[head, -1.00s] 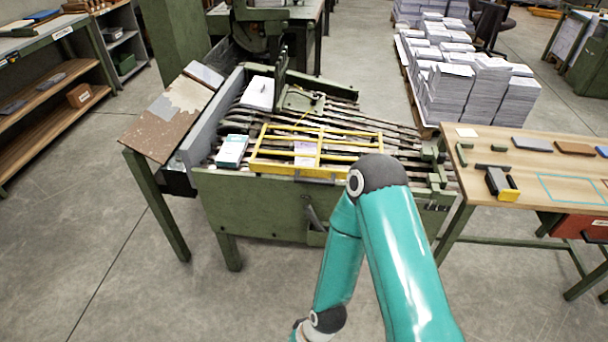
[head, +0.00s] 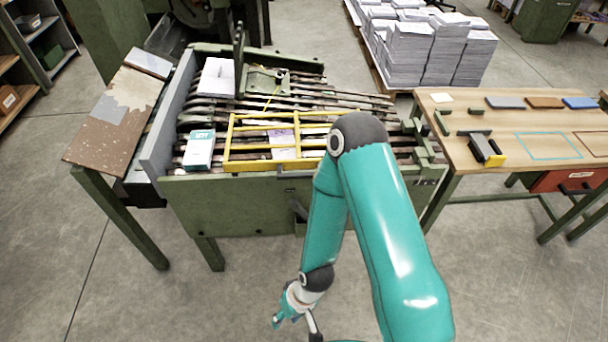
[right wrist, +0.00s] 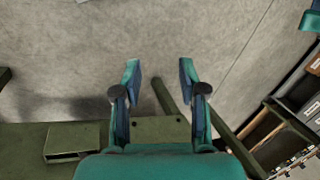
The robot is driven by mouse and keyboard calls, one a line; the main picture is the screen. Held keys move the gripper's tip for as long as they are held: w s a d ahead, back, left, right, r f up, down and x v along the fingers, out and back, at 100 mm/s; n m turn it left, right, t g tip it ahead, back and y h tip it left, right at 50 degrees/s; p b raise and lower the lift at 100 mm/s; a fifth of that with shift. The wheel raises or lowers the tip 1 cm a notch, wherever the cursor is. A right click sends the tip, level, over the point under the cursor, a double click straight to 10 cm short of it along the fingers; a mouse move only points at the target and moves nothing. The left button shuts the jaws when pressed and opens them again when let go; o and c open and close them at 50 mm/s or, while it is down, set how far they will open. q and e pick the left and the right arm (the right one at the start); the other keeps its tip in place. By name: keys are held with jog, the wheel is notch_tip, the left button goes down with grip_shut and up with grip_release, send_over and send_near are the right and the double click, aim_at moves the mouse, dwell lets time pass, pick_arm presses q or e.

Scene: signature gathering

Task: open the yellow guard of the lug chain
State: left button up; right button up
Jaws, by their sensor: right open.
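The yellow guard (head: 250,166) is a barred frame lying flat over the metal lug chain (head: 350,98) of the green machine in the head view. A dark handle (head: 296,174) sits on its front edge. A purple-and-white booklet (head: 284,149) shows under the bars. My right arm hides the guard's right end. My right gripper (head: 279,321) is low in the head view, in front of and well below the guard, touching nothing. In the right wrist view my right gripper (right wrist: 160,82) is open and empty, with floor behind its fingers. My left gripper is not in view.
A teal-and-white booklet stack (head: 199,150) and white sheets (head: 217,77) lie on the machine left of and behind the guard. A wooden side table (head: 545,119) stands right, with a black-and-yellow tool (head: 487,151). Paper stacks (head: 452,50) stand behind. The floor in front is clear.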

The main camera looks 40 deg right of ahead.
jog(key=n+t+h+b, duration=0.7)
jog(key=n+t+b, duration=1.05)
jog(key=b, duration=1.75)
send_near(301, 178)
jog(key=shift+n, duration=0.35)
jog(key=w, duration=0.3)
jog(key=w+d, duration=0.1)
jog(key=w, duration=0.3)
jog(key=w+b, duration=0.1)
jog(key=w, duration=0.2)
jog(key=shift+w+d+r, duration=0.2)
jog(key=shift+w+d, duration=0.15)
jog(key=shift+d, duration=0.05)
jog(key=shift+c, duration=0.4)
